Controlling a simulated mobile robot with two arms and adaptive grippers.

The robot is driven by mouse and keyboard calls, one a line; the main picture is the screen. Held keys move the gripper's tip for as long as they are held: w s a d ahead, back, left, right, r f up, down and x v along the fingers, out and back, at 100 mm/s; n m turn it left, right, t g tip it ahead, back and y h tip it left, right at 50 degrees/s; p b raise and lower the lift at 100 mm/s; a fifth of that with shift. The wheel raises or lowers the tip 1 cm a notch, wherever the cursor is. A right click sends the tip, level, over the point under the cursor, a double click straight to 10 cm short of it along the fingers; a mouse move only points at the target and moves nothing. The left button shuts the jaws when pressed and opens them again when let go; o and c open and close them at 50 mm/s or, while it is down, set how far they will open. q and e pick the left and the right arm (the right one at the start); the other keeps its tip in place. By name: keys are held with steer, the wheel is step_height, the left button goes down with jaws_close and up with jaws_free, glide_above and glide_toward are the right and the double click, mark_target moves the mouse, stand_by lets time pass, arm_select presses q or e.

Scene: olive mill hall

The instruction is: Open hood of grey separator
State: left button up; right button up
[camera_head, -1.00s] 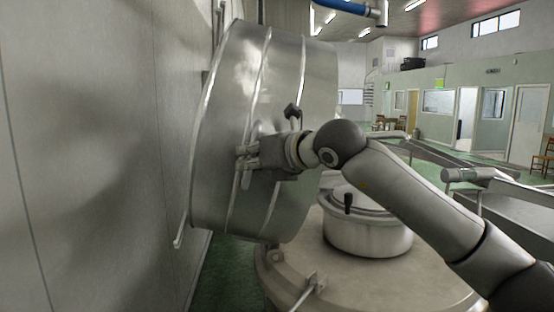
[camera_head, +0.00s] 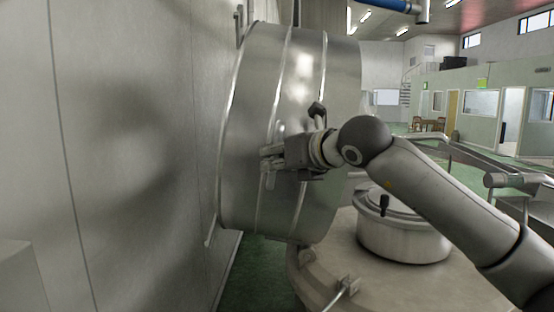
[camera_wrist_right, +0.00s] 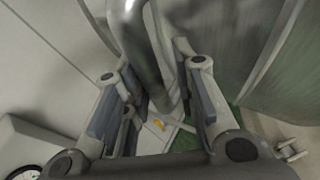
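The grey separator's hood (camera_head: 335,110) is a large ribbed metal drum. In the head view it stands tipped up on its side, close to the wall panel, with the separator body (camera_head: 330,245) below it. My right gripper (camera_head: 272,163) is in front of the hood's side. In the right wrist view my right gripper (camera_wrist_right: 158,105) has its fingers spread apart. A curved metal bar (camera_wrist_right: 138,45), seemingly the hood's handle, runs between them, and I see a gap beside it. Whether a finger touches it is unclear. My left gripper is in neither view.
A grey wall panel (camera_head: 130,140) stands close on the left of the hood. A round metal cap with a black knob (camera_head: 400,235) sits on the separator body. Metal machinery (camera_head: 510,182) stands at the right. Green floor shows in the narrow gap beneath the hood.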

steer(key=shift+r, duration=0.1)
steer(key=v, duration=1.2)
